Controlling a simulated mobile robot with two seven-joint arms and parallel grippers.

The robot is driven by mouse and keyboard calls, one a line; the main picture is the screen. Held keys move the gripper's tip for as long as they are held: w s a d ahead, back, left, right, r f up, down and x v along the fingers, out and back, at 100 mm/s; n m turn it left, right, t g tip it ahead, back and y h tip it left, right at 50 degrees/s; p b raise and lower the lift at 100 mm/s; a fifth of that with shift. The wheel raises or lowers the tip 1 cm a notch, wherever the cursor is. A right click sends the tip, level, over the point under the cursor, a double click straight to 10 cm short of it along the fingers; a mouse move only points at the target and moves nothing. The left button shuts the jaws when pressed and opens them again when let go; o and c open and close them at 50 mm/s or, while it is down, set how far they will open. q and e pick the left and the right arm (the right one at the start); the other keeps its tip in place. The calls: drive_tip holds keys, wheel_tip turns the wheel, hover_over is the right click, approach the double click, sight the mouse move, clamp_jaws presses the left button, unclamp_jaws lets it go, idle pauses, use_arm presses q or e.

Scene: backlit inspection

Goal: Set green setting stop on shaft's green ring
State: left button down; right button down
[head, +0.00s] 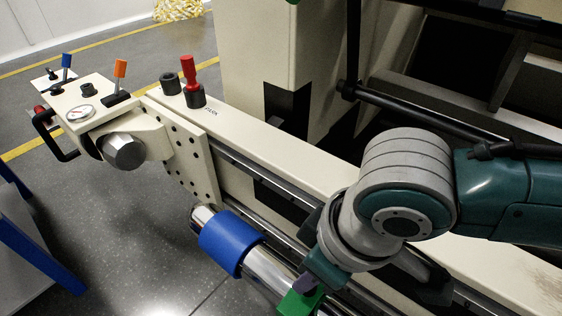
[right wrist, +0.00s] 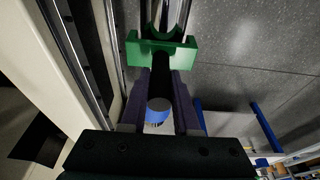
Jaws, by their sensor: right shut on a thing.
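The green setting stop (right wrist: 160,52) is a block with a U-shaped notch. My right gripper (right wrist: 162,80) is shut on it with dark purple fingers. In the head view the stop (head: 300,303) shows at the bottom edge, partly cut off, beside or over the chrome shaft (head: 270,275). The shaft (right wrist: 167,12) also shows beyond the notch in the right wrist view; I cannot tell whether the stop touches it. A blue sleeve (head: 230,243) is around the shaft, and shows between my fingers (right wrist: 158,111). I cannot make out the green ring. My left gripper is out of view.
A long cream machine beam (head: 285,138) with rails runs beside the shaft. A control box (head: 82,103) with orange and blue levers and a gauge stands at its left end, near a red-handled lever (head: 189,75). Open grey floor (head: 130,235) lies left of the shaft.

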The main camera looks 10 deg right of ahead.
drive_tip(key=c, duration=0.6)
unclamp_jaws()
drive_tip(key=shift+o, duration=0.2)
drive_tip(key=shift+r, duration=0.1)
drive_tip(key=p+v, duration=0.7)
drive_tip(key=v, duration=0.2)
drive_tip(key=shift+r, duration=0.35)
drive_tip(key=shift+s, duration=0.15)
